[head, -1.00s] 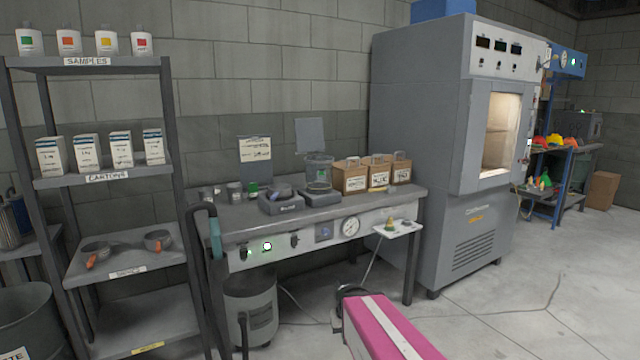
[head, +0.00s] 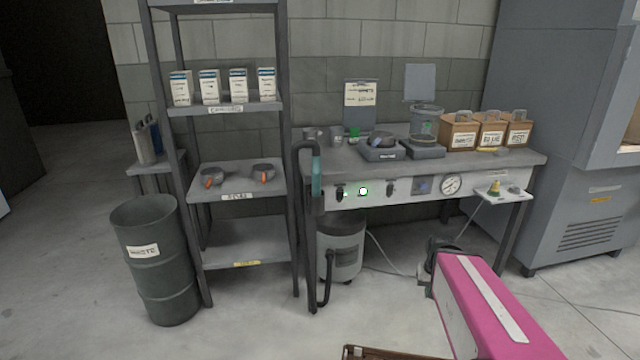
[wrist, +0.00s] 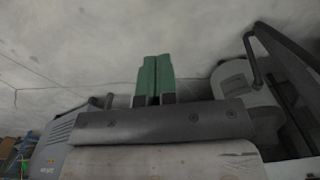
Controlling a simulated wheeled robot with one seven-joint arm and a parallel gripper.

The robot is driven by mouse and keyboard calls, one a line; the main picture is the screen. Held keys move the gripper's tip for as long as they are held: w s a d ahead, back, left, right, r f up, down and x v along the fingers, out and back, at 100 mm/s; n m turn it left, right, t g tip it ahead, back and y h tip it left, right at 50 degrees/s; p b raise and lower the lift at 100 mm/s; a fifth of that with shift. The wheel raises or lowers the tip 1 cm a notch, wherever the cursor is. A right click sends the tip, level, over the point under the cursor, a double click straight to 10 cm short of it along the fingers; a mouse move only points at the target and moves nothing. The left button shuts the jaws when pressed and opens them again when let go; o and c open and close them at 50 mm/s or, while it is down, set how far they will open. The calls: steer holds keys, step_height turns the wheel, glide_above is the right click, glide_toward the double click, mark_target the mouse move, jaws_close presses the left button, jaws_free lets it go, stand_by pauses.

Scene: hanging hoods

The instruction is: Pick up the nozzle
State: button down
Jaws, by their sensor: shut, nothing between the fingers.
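The nozzle (head: 317,180) has a teal grip and a dark lower end. It hangs upright from a black hose at the left front corner of the bench in the head view. My gripper (wrist: 157,60) shows in the wrist view as two green fingers side by side, shut and empty over the pale floor. In the head view my pink arm is at the lower right, its dark end in front of the bench, to the right of and below the nozzle and apart from it. The fingers cannot be made out there.
The bench (head: 290,158) carries instruments and boxes. A grey vacuum canister (head: 342,250) stands under it, also at the right in the wrist view (wrist: 232,82). A shelf rack (head: 240,250) and waste drum (head: 155,280) stand left. A small side tray (head: 490,197) juts out at right.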

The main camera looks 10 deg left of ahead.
stand_by(0.4)
steer(key=c, duration=1.4)
jaws_free()
steer(key=o, duration=0.7)
steer(key=shift+w+a+r+m+y, duration=0.25)
steer(key=shift+w+a+m+y, duration=0.3)
steer(key=shift+w+a, duration=0.55)
steer(key=m+t+y, duration=0.4)
steer(key=m+y, duration=1.2)
steer(key=m, duration=0.4)
glide_toward(315, 171)
step_height(315, 171, up, 3)
steer(key=w+a, duration=0.1)
steer(key=w, duration=0.1)
steer(key=shift+r+x, duration=0.2)
steer(key=shift+x, duration=2.45)
steer(key=shift+r+x, duration=0.2)
steer(key=shift+x, duration=2.45)
